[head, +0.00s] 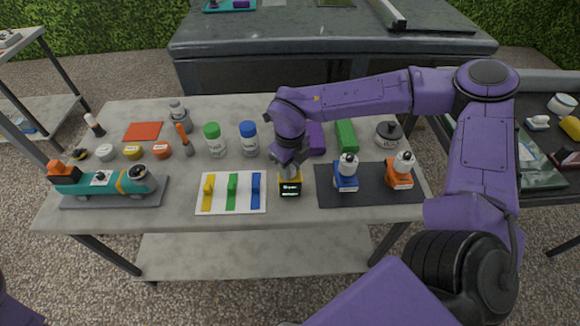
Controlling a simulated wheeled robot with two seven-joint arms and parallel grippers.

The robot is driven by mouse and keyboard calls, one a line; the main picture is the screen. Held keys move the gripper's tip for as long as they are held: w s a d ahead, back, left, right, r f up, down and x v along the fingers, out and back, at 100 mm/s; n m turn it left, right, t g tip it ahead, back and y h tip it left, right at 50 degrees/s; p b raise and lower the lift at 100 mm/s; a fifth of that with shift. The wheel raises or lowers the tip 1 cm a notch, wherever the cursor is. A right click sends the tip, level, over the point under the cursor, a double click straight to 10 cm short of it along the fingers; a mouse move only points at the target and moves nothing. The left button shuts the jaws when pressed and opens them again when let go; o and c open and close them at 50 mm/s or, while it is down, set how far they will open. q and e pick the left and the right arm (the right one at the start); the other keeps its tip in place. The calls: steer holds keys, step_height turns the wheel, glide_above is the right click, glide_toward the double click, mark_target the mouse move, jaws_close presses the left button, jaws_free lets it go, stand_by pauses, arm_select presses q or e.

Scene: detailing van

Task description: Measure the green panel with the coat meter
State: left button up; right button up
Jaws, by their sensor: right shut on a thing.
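The coat meter (290,188) is a small yellow and black device with a lit display facing me. It is upright at the table's front, just right of the white board. My right gripper (289,170) reaches down from above and is shut on its top. Whether the meter touches the table is hard to tell. My left gripper is out of view.
Blue (346,175) and orange (400,172) tools stand on a dark mat (372,197) at right. Green-capped (214,140) and blue-capped (249,139) bottles stand behind the board. A green block (346,135) lies behind my right arm.

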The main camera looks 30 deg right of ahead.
steer(key=shift+r+p, duration=2.6)
steer(key=shift+r, duration=0.35)
steer(key=shift+f, duration=0.1)
